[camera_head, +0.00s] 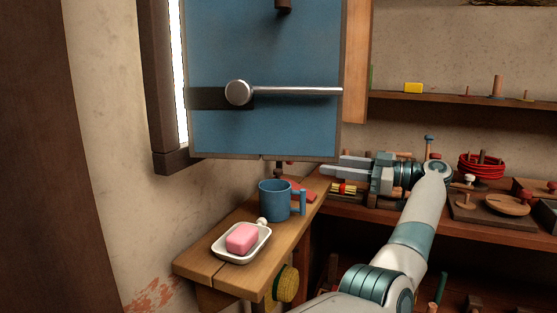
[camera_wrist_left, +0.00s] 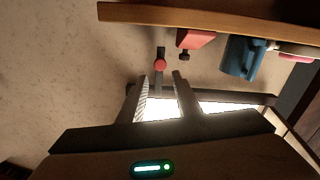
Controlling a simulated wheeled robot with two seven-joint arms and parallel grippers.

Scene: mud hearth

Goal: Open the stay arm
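A blue shutter panel (camera_head: 265,130) fills the upper middle of the head view. A metal bar with a round pivot (camera_head: 238,92) lies level across it; I cannot tell whether this is the stay arm. A dark upright piece with a red knob (camera_wrist_left: 160,65) shows in the wrist view, in line with the gap between my fingertips; whether it belongs to the stay arm is unclear. My left gripper (camera_head: 328,165) is open and empty, pointing left, below the panel's lower right corner; it also shows in the wrist view (camera_wrist_left: 162,76). My right gripper is out of view.
A wooden bench (camera_head: 205,262) below the panel holds a blue mug (camera_head: 274,199) and a white dish (camera_head: 232,257) with pink soap (camera_head: 242,238). Shelves with pegs and a red coil (camera_head: 481,166) stand on the right. A bright window gap (camera_head: 180,75) shows left of the panel.

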